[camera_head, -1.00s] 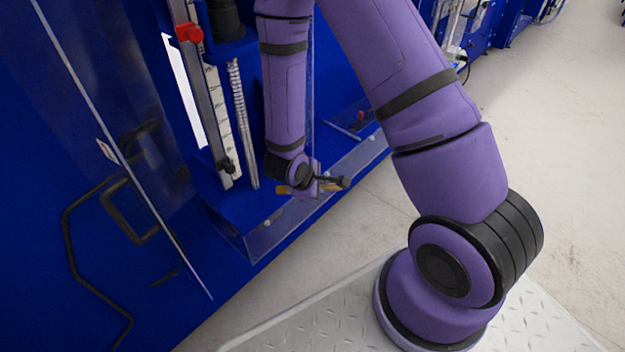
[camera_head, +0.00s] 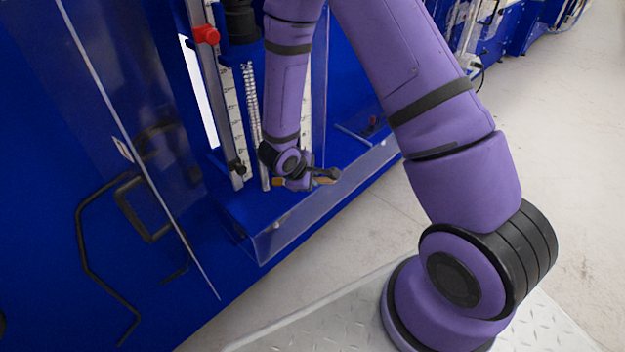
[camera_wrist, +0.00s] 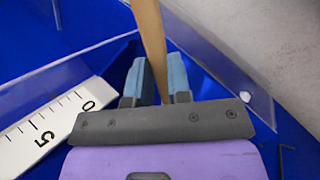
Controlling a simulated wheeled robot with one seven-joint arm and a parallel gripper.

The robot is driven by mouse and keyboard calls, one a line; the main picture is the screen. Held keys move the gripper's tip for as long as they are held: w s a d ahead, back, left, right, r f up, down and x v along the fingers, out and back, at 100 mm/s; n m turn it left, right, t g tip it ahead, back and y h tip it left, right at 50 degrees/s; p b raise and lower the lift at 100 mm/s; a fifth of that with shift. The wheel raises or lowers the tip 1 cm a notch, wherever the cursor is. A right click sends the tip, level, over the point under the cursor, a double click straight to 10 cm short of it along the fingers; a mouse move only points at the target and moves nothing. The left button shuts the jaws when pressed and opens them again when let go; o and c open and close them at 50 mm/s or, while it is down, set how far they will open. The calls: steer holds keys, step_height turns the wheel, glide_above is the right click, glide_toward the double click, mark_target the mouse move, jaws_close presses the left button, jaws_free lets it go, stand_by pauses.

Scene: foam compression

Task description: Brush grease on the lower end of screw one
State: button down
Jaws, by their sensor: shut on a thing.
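A threaded screw (camera_head: 253,105) stands upright beside a ruled scale in the head view. Its lower end (camera_head: 265,182) is near the blue base, just left of my gripper. My gripper (camera_wrist: 161,78) is shut on a wooden brush handle (camera_wrist: 150,35), which runs up out of the wrist view between the blue-grey fingers. The bristles and any grease cannot be made out.
A white scale (camera_wrist: 45,130) marked 0 and 5 lies close at left in the wrist view. A clear guard (camera_head: 320,205) edges the blue base in front. A slanted clear panel (camera_head: 140,150) and black handles (camera_head: 85,240) are at left. Pale floor (camera_head: 560,170) is open at right.

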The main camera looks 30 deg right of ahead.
steer(key=shift+w+a, duration=0.3)
steer(key=shift+w, duration=0.55)
stand_by(0.8)
steer(key=shift+r, duration=5.55)
steer(key=shift+f, duration=5.5)
steer(key=shift+a, duration=0.15)
steer(key=shift+a, duration=0.25)
step_height(320, 180, up, 11)
steer(key=shift+s, duration=0.2)
